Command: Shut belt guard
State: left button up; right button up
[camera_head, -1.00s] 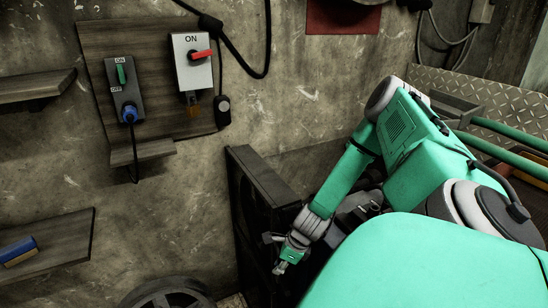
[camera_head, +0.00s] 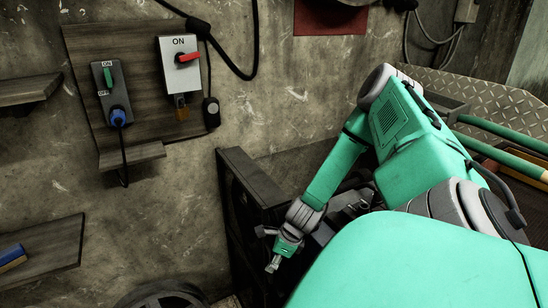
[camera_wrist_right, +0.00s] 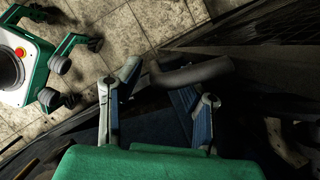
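The dark belt guard (camera_head: 252,185) is the black panel standing out from the wall in the head view, low and in the middle. In the wrist view its dark mesh-like face (camera_wrist_right: 270,28) fills the upper right. My right gripper (camera_head: 272,262) is low beside the panel in the head view. In the wrist view my right gripper (camera_wrist_right: 158,82) has its two fingers spread apart. A grey rounded bar, which looks like a handle (camera_wrist_right: 195,73), lies at or just beyond the fingertips. I cannot tell whether they touch it. My left gripper is not in view.
Wooden shelves (camera_head: 50,250) stick out there. A round wheel-like part (camera_head: 165,296) is at the bottom. Dark machinery lies behind my right arm.

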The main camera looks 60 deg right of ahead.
jog(key=r, duration=0.4)
jog(key=d+r, duration=0.1)
jog(key=r, duration=0.1)
jog(key=shift+r, duration=0.4)
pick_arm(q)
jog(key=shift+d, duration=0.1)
pick_arm(e)
jog(key=shift+s+a+r, duration=0.1)
jog(key=shift+a+r, duration=0.1)
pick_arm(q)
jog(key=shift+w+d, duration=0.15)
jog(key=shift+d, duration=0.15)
pick_arm(e)
jog(key=shift+d+f, duration=0.15)
jog(key=shift+d, duration=0.15)
